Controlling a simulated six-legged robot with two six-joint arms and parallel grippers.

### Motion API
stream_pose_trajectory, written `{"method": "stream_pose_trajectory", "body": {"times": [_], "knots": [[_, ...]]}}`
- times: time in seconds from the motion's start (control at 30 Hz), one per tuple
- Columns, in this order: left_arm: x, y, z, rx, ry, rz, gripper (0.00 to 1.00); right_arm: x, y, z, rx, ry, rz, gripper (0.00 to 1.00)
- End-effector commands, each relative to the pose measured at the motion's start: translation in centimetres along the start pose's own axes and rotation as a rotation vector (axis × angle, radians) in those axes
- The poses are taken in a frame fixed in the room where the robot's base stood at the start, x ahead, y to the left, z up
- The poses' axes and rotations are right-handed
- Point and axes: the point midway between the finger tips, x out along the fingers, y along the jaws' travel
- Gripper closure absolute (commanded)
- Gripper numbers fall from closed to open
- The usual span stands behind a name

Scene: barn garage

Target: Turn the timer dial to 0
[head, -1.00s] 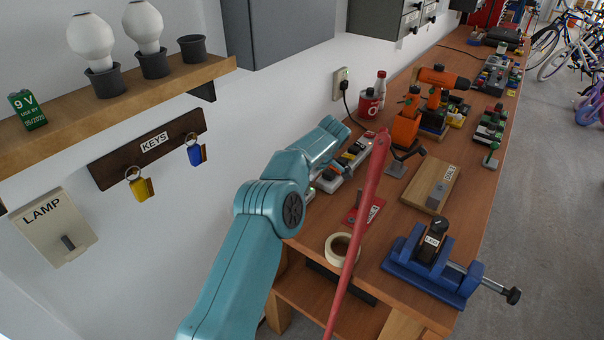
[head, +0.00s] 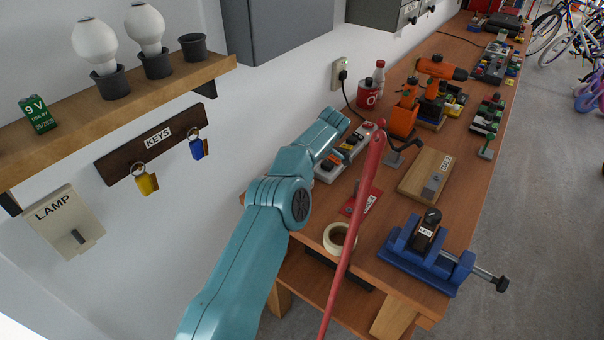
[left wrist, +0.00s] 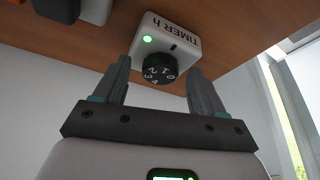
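The timer (left wrist: 183,30) is a white box labelled "TIMER h" with a lit green light, seen in the left wrist view at the top centre. Its black dial (left wrist: 158,70) carries white numbers, with 0, 1, 2, 3 and 4 readable. A short dark mark sits on the box beside the dial; I cannot tell which number lines up with it. My left gripper (left wrist: 158,66) is open, one finger on each side of the dial with visible gaps. In the head view my left arm hides its fingers and the timer. My right gripper is not in view.
The wooden workbench (head: 420,215) holds a blue vise (head: 425,270), a tape roll (head: 340,238), a wooden block (head: 425,175) and an orange drill (head: 440,68). A long red bar (head: 357,220) crosses the view in front of the bench. A lamp switch panel (head: 62,225) is on the wall.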

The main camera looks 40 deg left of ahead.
Motion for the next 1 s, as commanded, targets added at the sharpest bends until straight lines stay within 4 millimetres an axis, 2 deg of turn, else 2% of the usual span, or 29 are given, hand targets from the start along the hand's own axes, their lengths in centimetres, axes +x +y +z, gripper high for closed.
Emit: {"method": "stream_pose_trajectory", "body": {"times": [0.3,0.43,0.5,0.7,1.0], "knots": [[-0.5,0.0,0.1,0.001,0.000,-0.001,0.31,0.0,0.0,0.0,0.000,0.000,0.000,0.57],[-2.5,0.0,0.1,0.000,0.000,0.002,0.31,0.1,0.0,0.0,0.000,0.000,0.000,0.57],[-4.4,0.0,-0.1,0.001,0.000,0.001,0.31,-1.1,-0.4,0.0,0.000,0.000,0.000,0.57],[-7.2,-0.1,-0.1,0.002,0.000,-0.001,0.31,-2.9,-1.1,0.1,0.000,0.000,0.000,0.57],[-7.5,-0.2,0.1,0.001,-0.001,-0.001,0.31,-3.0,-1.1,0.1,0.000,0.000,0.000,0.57]]}}
